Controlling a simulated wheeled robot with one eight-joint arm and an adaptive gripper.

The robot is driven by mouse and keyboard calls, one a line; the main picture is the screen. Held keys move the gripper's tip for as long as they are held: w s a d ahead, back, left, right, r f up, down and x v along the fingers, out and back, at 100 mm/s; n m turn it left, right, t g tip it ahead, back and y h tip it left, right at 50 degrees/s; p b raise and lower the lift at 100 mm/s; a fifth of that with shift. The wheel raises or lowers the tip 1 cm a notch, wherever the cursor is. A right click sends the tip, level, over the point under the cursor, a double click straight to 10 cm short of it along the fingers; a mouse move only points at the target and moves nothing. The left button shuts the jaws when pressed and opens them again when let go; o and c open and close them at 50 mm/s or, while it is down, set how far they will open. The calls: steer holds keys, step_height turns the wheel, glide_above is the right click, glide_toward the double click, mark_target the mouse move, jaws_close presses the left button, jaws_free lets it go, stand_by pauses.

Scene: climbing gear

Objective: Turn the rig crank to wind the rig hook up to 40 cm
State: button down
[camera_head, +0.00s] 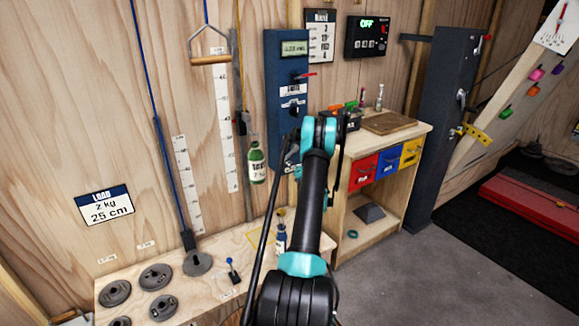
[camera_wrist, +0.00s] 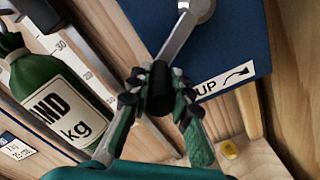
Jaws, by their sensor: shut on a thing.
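The rig is a blue wall box (camera_head: 284,72) with a small display (camera_head: 295,48), too small to read. Its crank has a silver arm (camera_wrist: 183,37) and a black knob (camera_wrist: 160,93), both clear in the wrist view beside a label reading "UP" with an arrow. My gripper (camera_wrist: 158,85) is shut around the black knob. In the head view my arm and gripper largely hide the crank. A green weight bag (camera_head: 256,164) hangs left of the box beside a ruler (camera_head: 225,130); it also shows in the wrist view (camera_wrist: 55,95). I cannot make out the hook above it.
A wooden bench (camera_head: 120,290) below carries several grey weight discs (camera_head: 155,277) and a dark blue bottle (camera_head: 281,238). A load card (camera_head: 106,205) reads 2 kg, 25 cm. A wooden cabinet (camera_head: 350,232) with coloured drawers stands right of my arm. Grey floor (camera_head: 400,270) is clear there.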

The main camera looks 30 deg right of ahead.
steer(key=shift+a, duration=0.1)
steer(key=c, duration=1.4)
jaws_free()
steer(key=shift+o, duration=0.2)
steer(key=s+d, duration=0.1)
steer(key=s, duration=1.1)
